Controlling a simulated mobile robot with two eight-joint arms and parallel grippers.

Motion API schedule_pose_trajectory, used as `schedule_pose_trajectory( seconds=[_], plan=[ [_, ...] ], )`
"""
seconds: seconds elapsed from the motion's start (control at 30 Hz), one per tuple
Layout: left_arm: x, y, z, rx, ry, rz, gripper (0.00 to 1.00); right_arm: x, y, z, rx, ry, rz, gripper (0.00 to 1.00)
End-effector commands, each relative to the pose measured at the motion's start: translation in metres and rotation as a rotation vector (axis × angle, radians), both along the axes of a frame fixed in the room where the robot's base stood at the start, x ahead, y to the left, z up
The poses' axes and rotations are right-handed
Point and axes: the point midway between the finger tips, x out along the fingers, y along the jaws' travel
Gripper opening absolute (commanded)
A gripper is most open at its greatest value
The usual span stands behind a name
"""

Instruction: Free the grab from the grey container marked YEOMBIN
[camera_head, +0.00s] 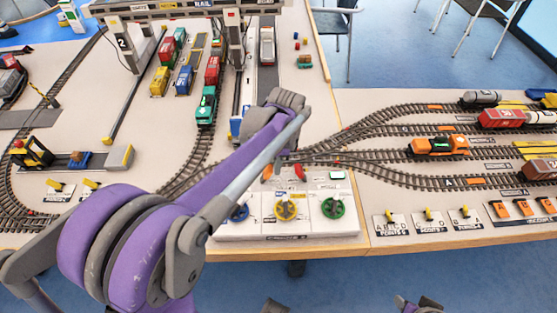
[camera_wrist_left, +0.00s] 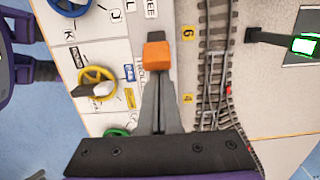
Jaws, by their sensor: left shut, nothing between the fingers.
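An orange lever knob (camera_wrist_left: 157,55) stands in a dark slot on the white control panel (camera_wrist_left: 85,55), between words that read as FREE and HOLD. My left gripper (camera_wrist_left: 157,78) is shut and empty, its grey fingertips right at the knob; I cannot tell whether they touch it. In the head view the knob (camera_head: 267,172) shows at the panel's back edge, and my wrist covers most of the gripper. The gantry crane (camera_head: 160,8) is cut off at the top. A greyish container (camera_head: 267,45) sits in the dark lane beneath; its marking is unreadable. The grab cannot be made out.
The panel carries blue (camera_head: 237,211), yellow (camera_head: 285,210) and green (camera_head: 333,207) wheels in front of the lever. A red piece (camera_head: 300,172) is right of the knob. Tracks (camera_head: 345,152) run close behind the panel. An orange locomotive (camera_head: 438,145) stands on the right.

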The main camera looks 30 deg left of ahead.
Motion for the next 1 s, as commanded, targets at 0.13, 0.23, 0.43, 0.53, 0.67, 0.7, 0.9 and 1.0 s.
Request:
schedule_pose_trajectory(
  seconds=[0.13, 0.23, 0.43, 0.53, 0.67, 0.7, 0.9, 1.0],
  plan=[
    [0.0001, 0.0001, -0.0004, 0.000, 0.000, 0.000, 0.00, 0.0000, 0.0000, 0.0001, 0.000, 0.000, 0.000, 0.45],
    [0.0001, 0.0001, -0.0003, 0.000, 0.000, 0.000, 0.00, 0.0000, 0.0000, 0.0001, 0.000, 0.000, 0.000, 0.45],
    [-0.0007, 0.0013, 0.0008, -0.012, -0.007, 0.002, 0.00, 0.0002, 0.0000, 0.0011, 0.000, 0.000, 0.000, 0.45],
    [-0.0018, 0.0029, 0.0023, -0.032, -0.020, 0.002, 0.00, 0.0003, 0.0000, 0.0025, 0.000, -0.001, 0.000, 0.45],
    [-0.0024, 0.0041, 0.0028, -0.048, -0.029, 0.002, 0.00, 0.0003, 0.0000, 0.0033, 0.000, -0.001, 0.000, 0.45],
    [-0.0026, 0.0045, 0.0030, -0.053, -0.033, 0.002, 0.00, 0.0004, 0.0000, 0.0036, 0.000, -0.001, 0.000, 0.45],
    [-0.0039, 0.0066, 0.0045, -0.080, -0.050, 0.002, 0.00, 0.0006, 0.0000, 0.0052, 0.000, -0.002, 0.000, 0.45],
    [-0.0054, 0.0092, 0.0059, -0.103, -0.065, 0.003, 0.00, 0.0007, 0.0000, 0.0067, 0.000, -0.002, 0.000, 0.45]
  ],
)
